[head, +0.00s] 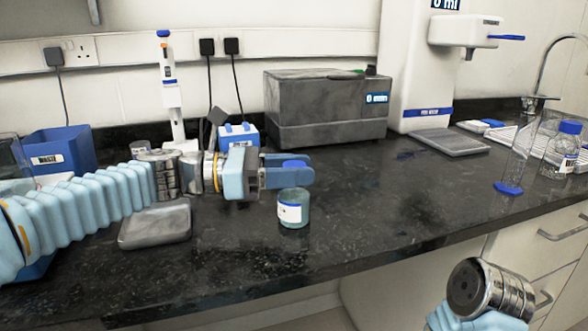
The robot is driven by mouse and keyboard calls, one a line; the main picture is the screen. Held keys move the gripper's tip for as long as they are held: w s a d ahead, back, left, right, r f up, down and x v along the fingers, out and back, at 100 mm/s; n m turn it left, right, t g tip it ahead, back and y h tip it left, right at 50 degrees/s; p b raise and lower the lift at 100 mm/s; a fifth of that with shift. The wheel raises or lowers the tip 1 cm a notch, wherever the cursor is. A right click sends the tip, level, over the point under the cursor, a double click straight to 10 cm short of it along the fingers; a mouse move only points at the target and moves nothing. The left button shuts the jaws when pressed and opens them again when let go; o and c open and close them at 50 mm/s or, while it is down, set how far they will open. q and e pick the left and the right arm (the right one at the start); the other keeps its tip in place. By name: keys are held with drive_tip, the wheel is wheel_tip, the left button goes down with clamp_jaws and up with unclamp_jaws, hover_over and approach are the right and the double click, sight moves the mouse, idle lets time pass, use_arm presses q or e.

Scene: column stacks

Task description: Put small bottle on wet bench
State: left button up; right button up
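The small bottle (292,213) has clear, bluish glass, a white label and a blue cap. It is upright at the middle of the dark speckled bench (390,205). My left gripper (290,172) reaches in from the left at the height of the cap, with one finger in front of the bottle's top and one behind.
A grey lidded machine (325,112) and a white dispenser (415,75) stand at the back. A grey tray (155,226) and blue box (60,150) lie left. A cylinder (517,160), another bottle (562,152) and a tap (540,75) are right. The middle right bench is clear.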

use_arm(q)
drive_tip(key=a, duration=0.8)
drive_tip(key=s+a, duration=0.1)
drive_tip(key=a, duration=0.3)
drive_tip(key=shift+b, duration=0.4)
